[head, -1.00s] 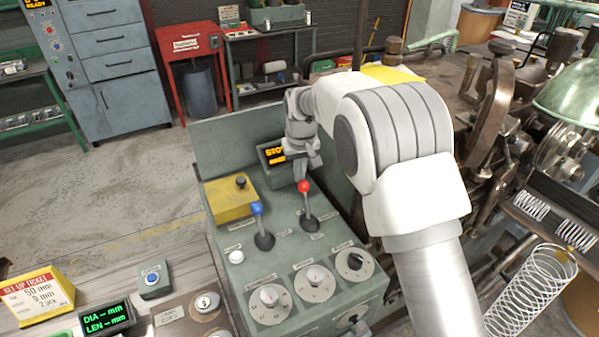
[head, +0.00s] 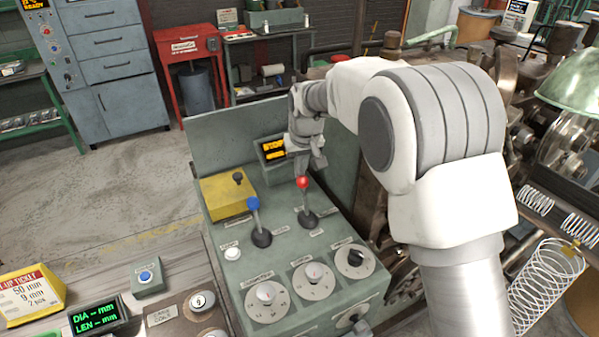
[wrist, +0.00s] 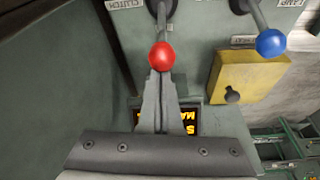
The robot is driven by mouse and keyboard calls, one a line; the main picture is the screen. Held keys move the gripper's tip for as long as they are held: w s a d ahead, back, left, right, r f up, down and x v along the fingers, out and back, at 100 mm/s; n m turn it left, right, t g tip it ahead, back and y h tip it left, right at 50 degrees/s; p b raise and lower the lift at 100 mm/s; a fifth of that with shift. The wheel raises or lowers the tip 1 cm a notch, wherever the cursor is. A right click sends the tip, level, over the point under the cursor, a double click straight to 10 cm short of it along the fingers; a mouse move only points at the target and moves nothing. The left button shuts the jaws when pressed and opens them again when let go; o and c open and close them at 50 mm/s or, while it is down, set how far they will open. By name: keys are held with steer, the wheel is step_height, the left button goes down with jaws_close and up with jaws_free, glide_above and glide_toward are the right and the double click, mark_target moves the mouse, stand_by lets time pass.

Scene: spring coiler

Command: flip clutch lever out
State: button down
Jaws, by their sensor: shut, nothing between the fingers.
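The clutch lever has a red ball knob (head: 302,182) on a grey stem and stands on the green control panel. In the wrist view the red knob (wrist: 162,56) is just beyond my fingertips, below a label reading CLUTCH. My gripper (head: 301,174) is shut and empty, on the far side of the knob. In the wrist view the closed fingertips (wrist: 160,74) meet or nearly meet the knob's edge; I cannot tell whether they touch. The lever's stem is visible and no finger is around it.
A blue-knobbed lever (head: 253,203) stands left of the red one. A yellow box (head: 226,196) with a black knob is behind it. A lit display (head: 272,150) sits behind my gripper. Several dials (head: 313,280) fill the panel's near side.

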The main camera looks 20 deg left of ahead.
steer(key=s+d+t+y+b, duration=0.3)
steer(key=d+b, duration=0.4)
steer(key=b, duration=1.3)
steer(key=shift+s+r+t+y+b, duration=0.15)
steer(key=shift+s+t+y+b, duration=0.25)
steer(key=shift+s+y, duration=0.55)
steer(key=shift+s+h, duration=0.25)
steer(key=shift+s, duration=0.1)
steer(key=p+v, duration=0.1)
steer(key=v, duration=1.6)
steer(key=shift+r+p, duration=0.2)
steer(key=shift+p, duration=0.1)
steer(key=shift+d, duration=0.15)
steer(key=s+d+f+m+h+p, duration=0.2)
steer(key=s+d+f, duration=0.1)
steer(key=d, duration=0.5)
steer(key=s+d+f+m+h+p, duration=0.2)
steer(key=s+d, duration=0.3)
steer(key=d, duration=0.3)
steer(key=s+d+f+m+h+p, duration=0.2)
steer(key=s+d+f+m+p, duration=0.1)
steer(key=d, duration=0.6)
steer(key=shift+s+f+m+g+h+p, duration=0.35)
steer(key=shift+s+f+m, duration=0.2)
steer(key=shift+f, duration=0.2)
